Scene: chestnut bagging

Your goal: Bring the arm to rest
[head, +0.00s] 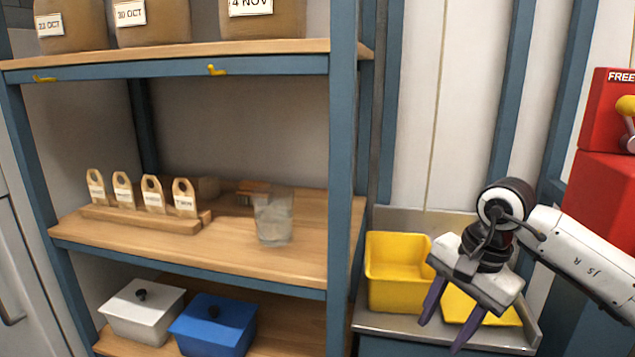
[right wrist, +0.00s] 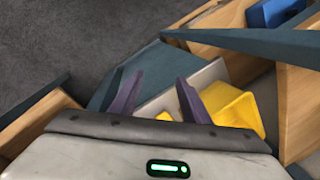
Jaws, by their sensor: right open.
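My right gripper (head: 446,325) is open, its two purple fingers apart with nothing between them. It hangs in front of a yellow bin (head: 394,282) and a lower yellow tray (head: 500,313) on the metal counter at the right. The right wrist view also shows the open gripper (right wrist: 158,98), with the yellow bin (right wrist: 232,106) beyond its right finger. My left gripper is not in view.
Below are a white lidded box (head: 143,318) and a blue one (head: 213,328). Brown sacks (head: 150,28) stand on top. A red machine (head: 607,190) is at far right.

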